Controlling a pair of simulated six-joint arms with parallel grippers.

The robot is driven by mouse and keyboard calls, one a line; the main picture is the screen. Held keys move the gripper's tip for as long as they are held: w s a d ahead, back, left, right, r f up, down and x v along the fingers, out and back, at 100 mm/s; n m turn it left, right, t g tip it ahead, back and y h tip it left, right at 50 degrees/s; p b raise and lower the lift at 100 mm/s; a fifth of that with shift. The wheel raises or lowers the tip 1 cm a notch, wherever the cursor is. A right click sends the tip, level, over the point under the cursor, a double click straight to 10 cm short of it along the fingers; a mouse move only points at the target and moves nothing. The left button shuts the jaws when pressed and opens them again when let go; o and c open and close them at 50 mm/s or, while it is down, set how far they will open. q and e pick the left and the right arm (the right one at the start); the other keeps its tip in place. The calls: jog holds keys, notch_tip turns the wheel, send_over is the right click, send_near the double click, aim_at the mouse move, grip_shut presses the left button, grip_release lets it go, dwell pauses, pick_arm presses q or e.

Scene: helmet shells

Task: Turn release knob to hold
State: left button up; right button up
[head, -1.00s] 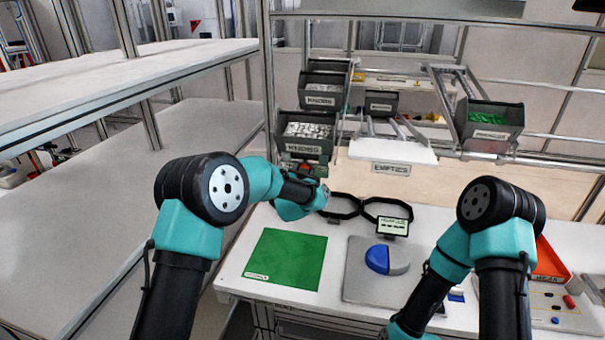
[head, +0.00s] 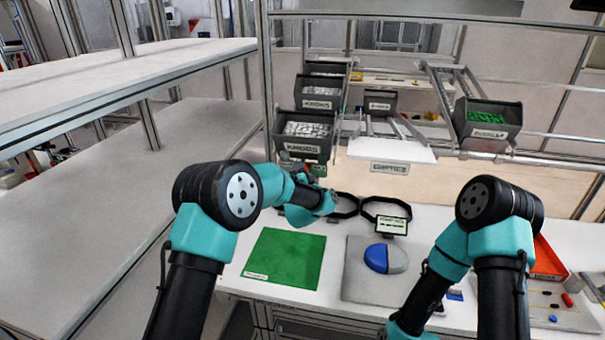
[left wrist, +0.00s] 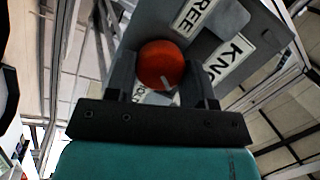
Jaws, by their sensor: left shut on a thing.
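The release knob (left wrist: 163,65) is a round orange-red knob with a short pale mark near its lower edge, seen in the left wrist view. It sits between the fingers of my left gripper (left wrist: 165,88), which is shut on it. A label reading "REE" (left wrist: 196,14) is beside the knob, partly cut off. A small label below the knob is mostly hidden. In the head view my left gripper (head: 312,175) is at the dark fixture below the left grey bins, and the knob is largely hidden there. My right gripper is out of view.
Grey bins (head: 303,146) hang on the rack above my left gripper. Two black ring frames (head: 385,211) stand on the white table near a green mat (head: 285,259). A grey plate with a blue and grey disc (head: 386,259) lies between my arms.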

pick_arm(q)
jog(key=shift+m, duration=1)
jog(key=o, duration=0.9)
jog(key=shift+s, duration=0.1)
jog(key=s+f, duration=0.1)
jog(key=s, duration=0.4)
jog(key=s+f, duration=0.1)
jog(key=s, duration=1.1)
jog(key=shift+a+f, duration=0.1)
jog(key=shift+f, duration=0.3)
